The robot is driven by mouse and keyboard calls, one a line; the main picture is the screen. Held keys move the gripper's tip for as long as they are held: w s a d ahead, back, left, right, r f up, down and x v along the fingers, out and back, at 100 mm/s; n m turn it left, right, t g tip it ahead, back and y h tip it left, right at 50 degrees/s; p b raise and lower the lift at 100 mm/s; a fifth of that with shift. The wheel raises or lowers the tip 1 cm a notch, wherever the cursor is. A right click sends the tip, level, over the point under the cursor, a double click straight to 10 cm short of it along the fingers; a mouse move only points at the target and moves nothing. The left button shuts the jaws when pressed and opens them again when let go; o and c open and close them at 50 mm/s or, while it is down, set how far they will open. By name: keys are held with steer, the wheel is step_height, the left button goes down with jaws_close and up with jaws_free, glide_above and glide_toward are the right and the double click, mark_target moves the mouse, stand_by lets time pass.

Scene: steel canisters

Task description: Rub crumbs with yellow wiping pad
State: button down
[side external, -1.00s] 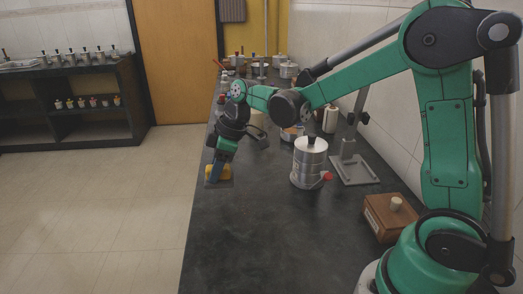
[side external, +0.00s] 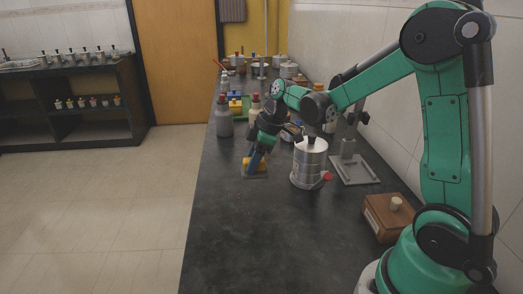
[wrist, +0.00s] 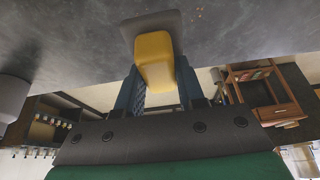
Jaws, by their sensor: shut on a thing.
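My gripper (side external: 256,161) is shut on the yellow wiping pad (side external: 247,163), left of the steel canister in the side view. In the wrist view the pad is a yellow block (wrist: 155,58) on a flat grey base, held between the blue fingers of my gripper (wrist: 158,76). The base is low over the dark counter; I cannot tell if it touches. I cannot make out crumbs in the side view.
A steel canister (side external: 309,163) with a red knob stands close right of my gripper. Behind it is a metal stand (side external: 354,172). A wooden box (side external: 388,217) sits nearer my base. A grey bottle (side external: 224,122) and other containers stand farther back. The counter's front is clear.

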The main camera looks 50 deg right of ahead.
glide_above(247, 196)
steer(key=s+d, duration=0.1)
steer(key=shift+f, duration=3.4)
steer(key=shift+w+a+r, duration=0.15)
steer(key=shift+w+a, duration=0.9)
steer(key=shift+a, duration=0.1)
steer(key=shift+w+a, duration=1.6)
steer(key=shift+s+a, duration=0.5)
steer(key=shift+s, duration=0.4)
steer(key=shift+s+d, duration=2.4)
steer(key=shift+d, duration=0.05)
steer(key=shift+s, duration=0.25)
steer(key=shift+s+a, duration=0.55)
steer(key=shift+a, duration=0.05)
steer(key=shift+w+a, duration=2.65)
step_height(247, 196, up, 8)
